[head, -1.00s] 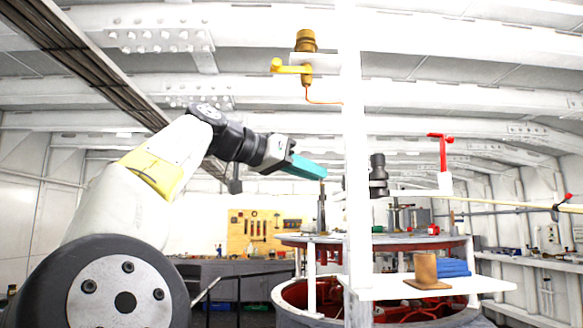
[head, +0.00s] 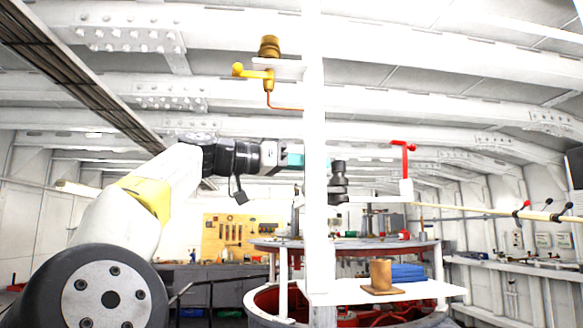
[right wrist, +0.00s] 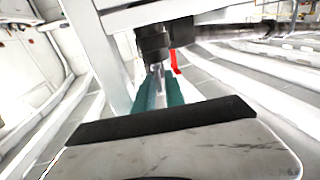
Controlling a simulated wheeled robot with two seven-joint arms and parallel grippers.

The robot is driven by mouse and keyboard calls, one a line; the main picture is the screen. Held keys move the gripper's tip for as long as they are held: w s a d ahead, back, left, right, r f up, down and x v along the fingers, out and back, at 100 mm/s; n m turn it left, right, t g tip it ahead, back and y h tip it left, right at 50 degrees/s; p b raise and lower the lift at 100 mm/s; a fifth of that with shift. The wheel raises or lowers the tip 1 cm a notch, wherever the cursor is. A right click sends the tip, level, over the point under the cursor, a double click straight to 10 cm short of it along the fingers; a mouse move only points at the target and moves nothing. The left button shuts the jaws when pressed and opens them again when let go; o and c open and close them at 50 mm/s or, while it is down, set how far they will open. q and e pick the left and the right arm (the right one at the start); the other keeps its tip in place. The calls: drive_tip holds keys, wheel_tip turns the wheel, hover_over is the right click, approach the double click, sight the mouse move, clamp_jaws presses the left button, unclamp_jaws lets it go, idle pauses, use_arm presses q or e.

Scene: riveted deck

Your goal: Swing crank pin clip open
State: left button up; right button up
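A dark stepped cylinder (head: 338,185) stands just right of the white post (head: 315,120), on a pale arm that runs toward an upright red handle (head: 405,165). I cannot single out the clip on it. One arm of mine reaches in level; its teal fingers (head: 295,160) pass partly behind the post. The right wrist view matches this arm: my right gripper (right wrist: 160,85) has two teal fingers slightly apart, with a pale strip between them. The dark cylinder (right wrist: 154,42) is just past the fingertips; contact is unclear. My left gripper is not seen.
The post (right wrist: 98,45) is close beside the fingers. A yellow lever (head: 250,72) with a brass fitting is high on the post. A white shelf (head: 345,296) below carries a brown block (head: 381,276) and a blue stack (head: 409,272). A round platform stands behind.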

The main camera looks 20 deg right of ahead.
clamp_jaws()
drive_tip(key=shift+t, duration=0.3)
drive_tip(key=shift+s+n+t, duration=0.1)
drive_tip(key=shift+n+t, duration=0.7)
drive_tip(key=shift+t, duration=0.2)
unclamp_jaws()
drive_tip(key=shift+g, duration=0.3)
